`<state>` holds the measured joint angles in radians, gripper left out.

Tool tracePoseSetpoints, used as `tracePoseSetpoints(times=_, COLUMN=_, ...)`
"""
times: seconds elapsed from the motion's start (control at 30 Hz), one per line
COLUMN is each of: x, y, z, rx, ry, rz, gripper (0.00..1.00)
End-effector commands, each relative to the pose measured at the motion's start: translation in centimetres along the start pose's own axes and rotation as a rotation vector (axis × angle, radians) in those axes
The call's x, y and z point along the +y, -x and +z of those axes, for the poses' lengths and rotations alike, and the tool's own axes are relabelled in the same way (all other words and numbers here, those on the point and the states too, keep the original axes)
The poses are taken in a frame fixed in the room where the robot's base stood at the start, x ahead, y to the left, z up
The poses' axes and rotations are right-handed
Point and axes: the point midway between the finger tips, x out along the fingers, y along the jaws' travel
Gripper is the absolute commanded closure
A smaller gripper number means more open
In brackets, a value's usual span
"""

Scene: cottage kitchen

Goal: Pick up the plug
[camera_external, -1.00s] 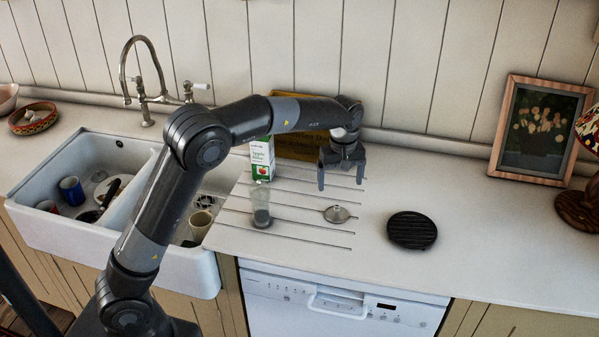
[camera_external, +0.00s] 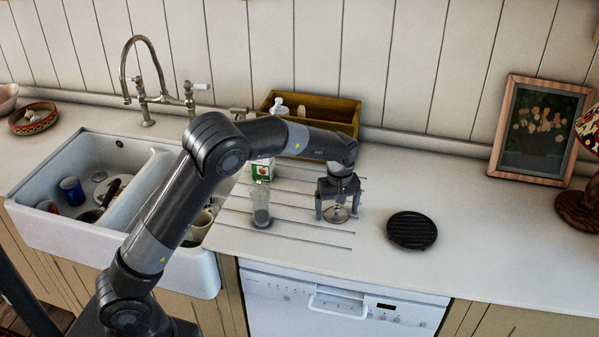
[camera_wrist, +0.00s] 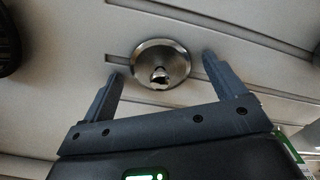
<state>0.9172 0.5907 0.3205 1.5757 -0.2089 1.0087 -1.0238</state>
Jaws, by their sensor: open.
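The plug (camera_external: 336,214) is a round metal disc with a small knob on top, lying flat on the grooved drainboard. In the wrist view the plug (camera_wrist: 160,64) lies ahead of and between the two fingers. My gripper (camera_external: 338,215) is open and points down over the plug, one finger at each side. In the wrist view the gripper (camera_wrist: 160,72) shows its fingers spread wider than the disc, with a gap on both sides. The exact height of the fingertips above the counter is hard to tell.
A glass (camera_external: 261,206) and a carton (camera_external: 262,170) stand left of the plug. A black round trivet (camera_external: 412,231) lies to the right. A wooden box (camera_external: 310,117) with bottles stands behind. The double sink (camera_external: 60,215) is at the left.

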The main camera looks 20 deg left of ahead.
Motion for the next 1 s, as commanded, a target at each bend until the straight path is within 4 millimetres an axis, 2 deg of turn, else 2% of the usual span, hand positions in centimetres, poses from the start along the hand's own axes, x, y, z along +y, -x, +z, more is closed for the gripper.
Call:
tracePoseSetpoints(times=0.07, x=0.0, y=0.03, z=-0.01, rx=0.0, ry=0.0, rz=0.0, gripper=0.12)
tracePoseSetpoints(times=0.67, x=-0.01, y=0.06, z=-0.01, rx=0.0, ry=0.0, rz=0.0, gripper=0.6)
tracePoseSetpoints(times=1.0, x=0.01, y=0.5, z=-0.03, rx=0.0, ry=0.0, rz=0.001, gripper=0.61)
